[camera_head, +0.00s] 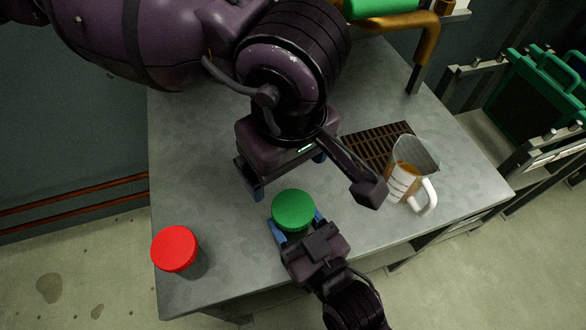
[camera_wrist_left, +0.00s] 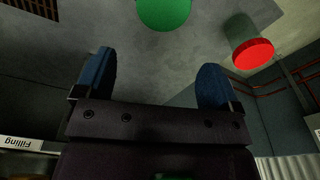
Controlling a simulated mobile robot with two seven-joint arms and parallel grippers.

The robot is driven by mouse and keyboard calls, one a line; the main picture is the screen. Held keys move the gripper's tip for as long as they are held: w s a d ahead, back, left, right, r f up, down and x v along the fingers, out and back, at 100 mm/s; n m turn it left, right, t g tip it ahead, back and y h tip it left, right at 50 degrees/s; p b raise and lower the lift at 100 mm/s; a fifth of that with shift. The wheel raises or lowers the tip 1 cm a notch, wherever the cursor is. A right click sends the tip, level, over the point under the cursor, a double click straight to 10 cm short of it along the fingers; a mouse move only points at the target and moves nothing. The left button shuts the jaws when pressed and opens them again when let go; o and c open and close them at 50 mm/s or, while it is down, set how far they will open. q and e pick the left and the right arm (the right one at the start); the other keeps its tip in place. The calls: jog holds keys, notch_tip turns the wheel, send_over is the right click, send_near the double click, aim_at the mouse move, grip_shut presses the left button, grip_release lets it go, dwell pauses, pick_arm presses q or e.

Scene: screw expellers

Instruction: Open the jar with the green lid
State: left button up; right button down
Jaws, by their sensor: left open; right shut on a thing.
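The jar with the green lid (camera_head: 293,210) stands on the grey table near its front edge; the lid hides its body from above. My right gripper (camera_head: 298,223) comes from below in the head view and is shut on this jar, with a blue finger at each side. My left gripper (camera_head: 289,175) is open and empty just behind the jar, its fingers spread. In the left wrist view its two blue fingers (camera_wrist_left: 157,70) stand apart with nothing between them. The green lid (camera_wrist_left: 165,10) shows at the top edge there, beyond the fingers.
A jar with a red lid (camera_head: 175,249) stands at the table's front left corner, also in the left wrist view (camera_wrist_left: 248,45). A measuring jug (camera_head: 412,168) with a white handle stands at right beside a brown grate (camera_head: 377,145). The left part of the table (camera_head: 190,150) is clear.

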aim_at(293, 207)
pick_arm(q)
jog(key=shift+s+d+f+m+g, duration=0.1)
jog(key=shift+s+f+m+g, duration=0.2)
jog(key=shift+m, duration=0.4)
jog(key=shift+s+d+m+h, duration=0.35)
jog(key=shift+s+m+h, duration=0.05)
jog(key=shift+m, duration=0.7)
jog(key=shift+f, duration=3.95)
jog(key=shift+c, duration=0.3)
jog(key=c, duration=0.9)
jog(key=shift+o, duration=0.2)
jog(key=n, duration=0.6)
jog(key=shift+r, duration=0.4)
jog(key=shift+r, duration=0.35)
